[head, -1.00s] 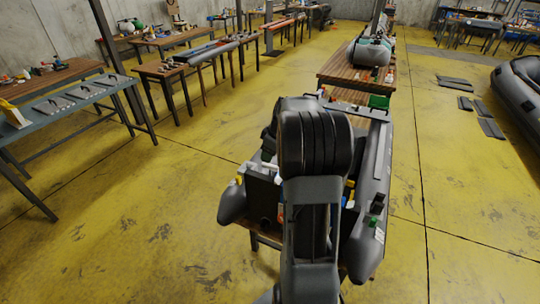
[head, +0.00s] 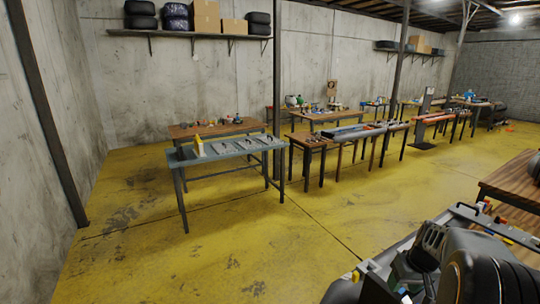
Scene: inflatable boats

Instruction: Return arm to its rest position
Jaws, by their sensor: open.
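My arm (head: 490,270) shows at the lower right corner of the head view as dark, rounded links. The fingertips of my gripper do not show.
A blue-grey table (head: 225,150) with several dark tools stands left of centre. Wooden tables (head: 310,142) with parts line the way to the back right. A dark post (head: 45,110) stands at the left. The yellow floor (head: 230,240) is clear in front.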

